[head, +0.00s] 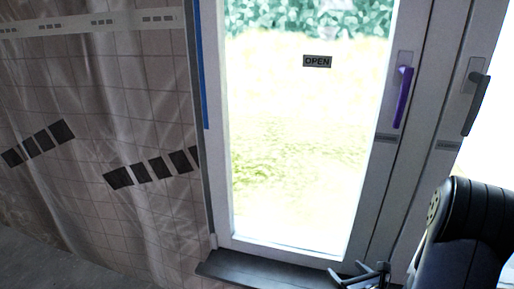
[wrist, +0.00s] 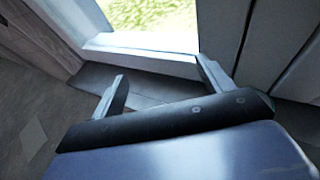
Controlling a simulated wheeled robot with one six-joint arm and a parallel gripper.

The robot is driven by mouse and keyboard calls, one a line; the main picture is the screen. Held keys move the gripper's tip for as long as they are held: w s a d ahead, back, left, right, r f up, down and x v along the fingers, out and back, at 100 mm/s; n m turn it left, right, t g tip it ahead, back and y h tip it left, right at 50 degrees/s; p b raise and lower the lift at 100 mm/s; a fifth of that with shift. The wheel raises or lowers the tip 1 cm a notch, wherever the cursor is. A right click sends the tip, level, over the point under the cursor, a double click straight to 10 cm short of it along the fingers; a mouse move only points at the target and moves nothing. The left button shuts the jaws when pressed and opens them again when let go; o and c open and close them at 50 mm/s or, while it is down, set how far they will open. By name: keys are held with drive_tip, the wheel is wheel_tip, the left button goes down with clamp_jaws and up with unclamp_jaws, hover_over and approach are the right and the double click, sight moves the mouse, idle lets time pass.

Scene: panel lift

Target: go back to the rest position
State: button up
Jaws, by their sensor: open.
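My gripper (head: 362,272) is at the bottom right of the head view, low in front of the window's sill. In the wrist view my gripper (wrist: 160,82) has its two fingers spread wide apart with nothing between them. Past the fingers, the wrist view shows the dark sill and the lower edge of the white window frame. My dark arm link covers the lower right corner of the head view.
A white-framed window (head: 226,200) has a purple handle (head: 402,97) and an "OPEN" sign (head: 317,61). A grey handle (head: 475,103) is on the frame to its right. A dark sill (head: 262,269) runs below. Plastic sheeting (head: 90,90) covers the left wall.

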drive_tip(key=shift+w+a+r, duration=0.6)
drive_tip(key=shift+w+a, duration=0.15)
drive_tip(key=shift+a, duration=0.1)
drive_tip(key=shift+w+a+r, duration=0.6)
drive_tip(key=shift+w+a, duration=0.15)
drive_tip(key=shift+a, duration=0.1)
drive_tip(key=shift+r, duration=0.1)
